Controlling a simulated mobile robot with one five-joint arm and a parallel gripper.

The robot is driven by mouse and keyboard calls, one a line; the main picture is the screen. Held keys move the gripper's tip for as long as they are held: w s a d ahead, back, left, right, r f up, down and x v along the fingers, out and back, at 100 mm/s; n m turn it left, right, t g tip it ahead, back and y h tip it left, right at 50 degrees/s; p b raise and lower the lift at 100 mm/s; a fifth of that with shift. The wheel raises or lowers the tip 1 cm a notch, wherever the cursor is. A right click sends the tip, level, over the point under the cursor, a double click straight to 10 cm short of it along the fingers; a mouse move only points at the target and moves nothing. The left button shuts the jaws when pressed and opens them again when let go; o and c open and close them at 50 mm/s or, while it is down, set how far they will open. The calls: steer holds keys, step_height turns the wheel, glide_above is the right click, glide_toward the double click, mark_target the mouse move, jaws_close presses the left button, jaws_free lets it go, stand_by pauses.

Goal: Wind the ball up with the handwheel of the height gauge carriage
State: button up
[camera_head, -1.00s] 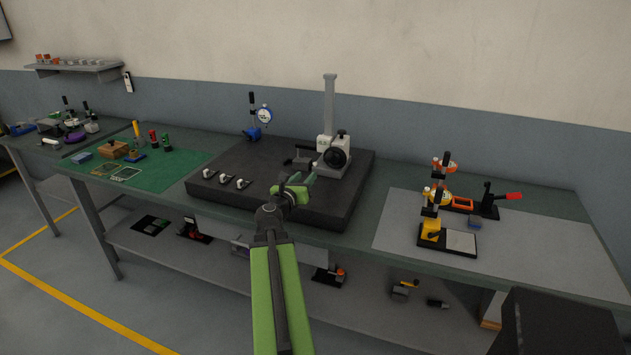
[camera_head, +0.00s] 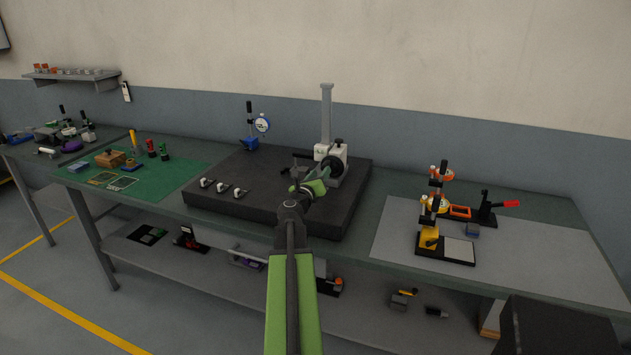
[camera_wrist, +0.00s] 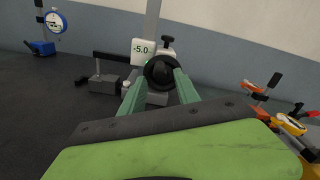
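The height gauge has a grey column (camera_head: 326,115) and a white carriage (camera_head: 322,151) with a black handwheel (camera_head: 334,166). In the wrist view the carriage label (camera_wrist: 143,48) reads "-5.0", and the handwheel (camera_wrist: 160,71) faces me. A small pale ball (camera_wrist: 126,84) shows low at the left of the carriage, beside a dark block. My gripper (camera_head: 314,180) is in front of the handwheel. In the wrist view its green fingers (camera_wrist: 161,82) are apart, one on each side of the wheel's lower part. I cannot tell whether they touch it.
The gauge stands on a dark surface plate (camera_head: 260,178). A blue-based dial indicator (camera_head: 250,143) stands at the back left, and several small parts lie at the plate's front left. An orange-and-yellow dial stand (camera_head: 432,240) is on the grey mat to the right.

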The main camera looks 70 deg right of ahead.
mark_target(333, 166)
steer(key=d, duration=0.3)
steer(key=shift+w+d, duration=0.1)
steer(key=shift+d, duration=0.3)
jaws_close()
stand_by(0.3)
